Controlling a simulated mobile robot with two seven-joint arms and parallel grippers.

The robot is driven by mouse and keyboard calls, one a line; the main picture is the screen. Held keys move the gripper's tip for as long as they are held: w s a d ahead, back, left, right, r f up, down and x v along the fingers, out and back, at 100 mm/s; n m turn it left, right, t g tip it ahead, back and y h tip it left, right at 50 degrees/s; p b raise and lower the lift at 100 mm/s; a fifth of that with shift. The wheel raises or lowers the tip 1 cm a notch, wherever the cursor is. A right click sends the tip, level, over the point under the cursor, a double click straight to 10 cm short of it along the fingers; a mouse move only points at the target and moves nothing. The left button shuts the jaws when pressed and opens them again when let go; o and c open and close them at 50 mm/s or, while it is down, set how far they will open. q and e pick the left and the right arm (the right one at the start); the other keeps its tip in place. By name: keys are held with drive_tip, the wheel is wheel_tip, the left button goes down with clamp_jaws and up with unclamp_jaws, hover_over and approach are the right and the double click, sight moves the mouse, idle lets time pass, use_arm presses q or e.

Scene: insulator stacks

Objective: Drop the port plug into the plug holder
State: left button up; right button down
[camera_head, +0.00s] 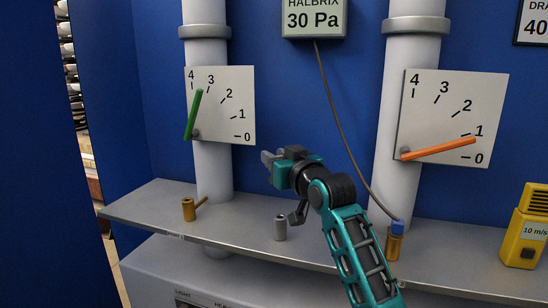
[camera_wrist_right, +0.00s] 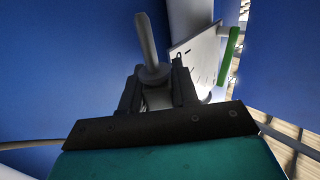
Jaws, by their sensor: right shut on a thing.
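My right gripper (camera_head: 270,158) reaches in from the lower right and points left, above the shelf. It is shut on a grey port plug (camera_wrist_right: 150,50), whose thin pin sticks out past the fingers in the right wrist view. The plug's grey end also shows at the fingertips in the head view. A small grey cylinder (camera_head: 280,229), which looks like the plug holder, stands upright on the shelf below my right gripper. The plug is above it and apart from it. My left gripper is not in view.
The grey shelf (camera_head: 150,208) also carries a brass fitting (camera_head: 188,210) with a side stub, a blue-topped brass fitting (camera_head: 394,243) and a yellow meter (camera_head: 527,228). White pipes with dial plates (camera_head: 235,88) stand behind. A cable (camera_head: 335,110) hangs behind my right arm.

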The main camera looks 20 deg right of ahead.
drive_tip(key=shift+s, duration=0.1)
drive_tip(key=shift+f+b, duration=1.35)
drive_tip(key=shift+f, duration=1.55)
drive_tip(key=shift+p, duration=0.35)
drive_tip(key=shift+p, duration=0.4)
drive_tip(key=shift+p, duration=0.35)
drive_tip(key=shift+f+b, duration=0.3)
drive_tip(key=shift+f, duration=0.25)
